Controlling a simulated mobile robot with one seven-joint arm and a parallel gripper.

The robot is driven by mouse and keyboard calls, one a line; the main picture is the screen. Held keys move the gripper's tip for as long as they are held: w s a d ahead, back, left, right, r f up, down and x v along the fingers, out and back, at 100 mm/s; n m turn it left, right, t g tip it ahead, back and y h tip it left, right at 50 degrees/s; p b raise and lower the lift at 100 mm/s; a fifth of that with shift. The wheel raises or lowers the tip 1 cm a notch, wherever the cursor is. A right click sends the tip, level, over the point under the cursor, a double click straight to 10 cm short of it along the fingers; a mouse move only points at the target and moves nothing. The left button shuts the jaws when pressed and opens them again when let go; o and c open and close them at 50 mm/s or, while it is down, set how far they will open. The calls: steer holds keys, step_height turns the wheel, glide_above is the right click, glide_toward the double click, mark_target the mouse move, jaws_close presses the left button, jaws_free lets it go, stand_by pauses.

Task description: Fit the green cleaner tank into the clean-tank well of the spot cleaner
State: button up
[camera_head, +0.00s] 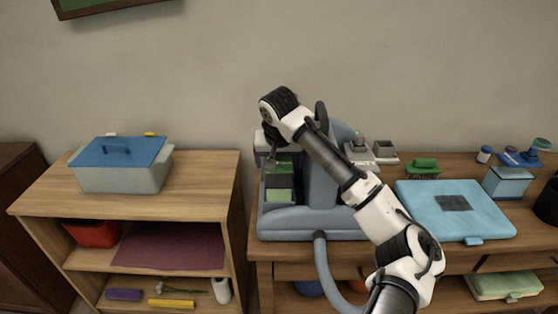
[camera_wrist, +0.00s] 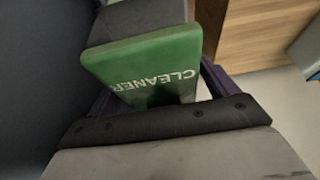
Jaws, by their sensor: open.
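The spot cleaner (camera_head: 322,188) is a blue-grey machine with a hose, standing on the wooden cabinet. The green cleaner tank (camera_head: 280,196) stands upright at the machine's left side, in the well there; I cannot tell how deep it sits. In the wrist view the tank (camera_wrist: 145,62) shows its green face with upside-down "CLEANER" lettering. My gripper (camera_head: 271,162) is at the tank's upper end. In the wrist view its dark fingers lie on either side of the tank, open. The arm and gripper hide part of the machine and tank.
A light-blue case (camera_head: 430,222) lies right of the machine, with a green brush (camera_head: 423,167) behind it. Small bottles and a blue box (camera_head: 508,183) stand farther right. A lidded grey bin (camera_head: 122,170) sits on the left shelf unit, across a narrow gap.

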steer(key=b+v, duration=0.1)
steer(key=v, duration=1.1)
steer(key=shift+r, duration=0.15)
